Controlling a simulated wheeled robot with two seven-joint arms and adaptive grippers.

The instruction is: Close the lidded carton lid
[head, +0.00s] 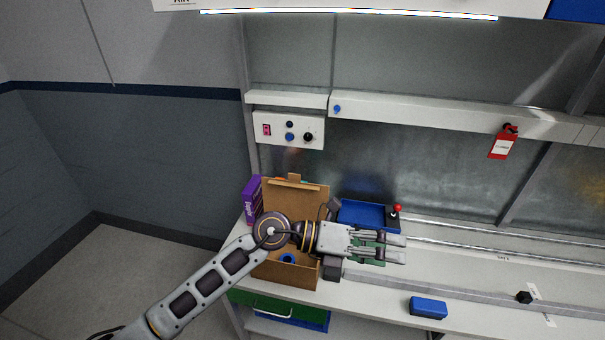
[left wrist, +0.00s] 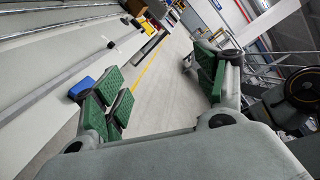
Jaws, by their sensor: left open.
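The lidded carton (head: 288,272) is a brown cardboard box on the left part of the white workbench. Its lid (head: 296,204) stands up, open, at the back of the box, with a small tab on top. A blue ring-shaped thing (head: 288,258) shows inside the carton. My left gripper (head: 392,249) is open and empty, with its fingers pointing right, past the carton's right side. My left forearm and wrist cross in front of the carton and hide part of it. In the left wrist view, the green-padded fingers (left wrist: 160,92) are spread wide with nothing between them. My right gripper is not in view.
A purple box (head: 251,199) stands left of the carton. A blue tray (head: 362,214) and a red-knobbed joystick (head: 396,211) are behind the gripper. A blue block (head: 428,307) and a small black piece (head: 524,297) lie in front on the bench. A control panel (head: 288,131) is on the wall above.

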